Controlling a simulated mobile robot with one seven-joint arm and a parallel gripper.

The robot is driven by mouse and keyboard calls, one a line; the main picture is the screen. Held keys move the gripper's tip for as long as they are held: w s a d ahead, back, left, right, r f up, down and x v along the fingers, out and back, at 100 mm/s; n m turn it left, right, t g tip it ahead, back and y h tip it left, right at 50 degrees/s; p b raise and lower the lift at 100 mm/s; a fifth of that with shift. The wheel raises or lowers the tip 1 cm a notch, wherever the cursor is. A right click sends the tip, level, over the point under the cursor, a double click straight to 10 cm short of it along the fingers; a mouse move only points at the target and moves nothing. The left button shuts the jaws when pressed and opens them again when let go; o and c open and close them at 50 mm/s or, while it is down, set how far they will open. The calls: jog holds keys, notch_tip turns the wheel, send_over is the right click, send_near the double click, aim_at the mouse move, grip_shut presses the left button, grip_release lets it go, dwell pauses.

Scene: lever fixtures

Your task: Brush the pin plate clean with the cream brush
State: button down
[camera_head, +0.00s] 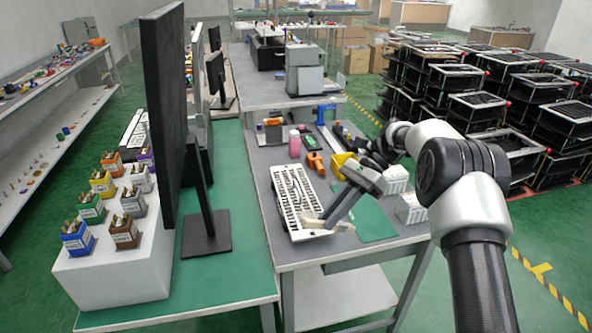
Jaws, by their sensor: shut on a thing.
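The pin plate (292,190) is a long white plate with rows of dark holes or pins. It lies on the grey worktable, running away from me. My gripper (329,218) reaches down from the right over the plate's near right corner. It is shut on the cream brush (312,223), a pale piece low at the near end of the plate. My fingers hide part of the brush. I cannot tell whether its bristles touch the plate.
A green mat (373,220) lies right of the plate, with white blocks (409,208) beside it. A yellow bin (342,163), an orange item (315,161) and a pink bottle (295,143) stand behind. A black monitor (170,110) rises on the left table.

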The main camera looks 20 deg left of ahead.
jog(key=w+a+r+m+t+y+b, duration=0.4)
jog(key=w+a+m+t+y+b, duration=0.2)
jog(key=w+a+m+t+y, duration=0.8)
jog(key=shift+s+d+f+m+g+h+b, duration=0.2)
jog(key=shift+s+f+m+h+b, duration=0.1)
jog(key=shift+f+h+b, duration=0.35)
jog(key=shift+s+d+f+m+g+h+b, duration=0.15)
jog(key=shift+s+f+m+h+b, duration=0.15)
jog(key=shift+f+h+b, duration=0.35)
jog(key=shift+s+d+f+m+g+h+b, duration=0.15)
jog(key=shift+s+f+h+b, duration=0.25)
jog(key=shift+f+b, duration=0.45)
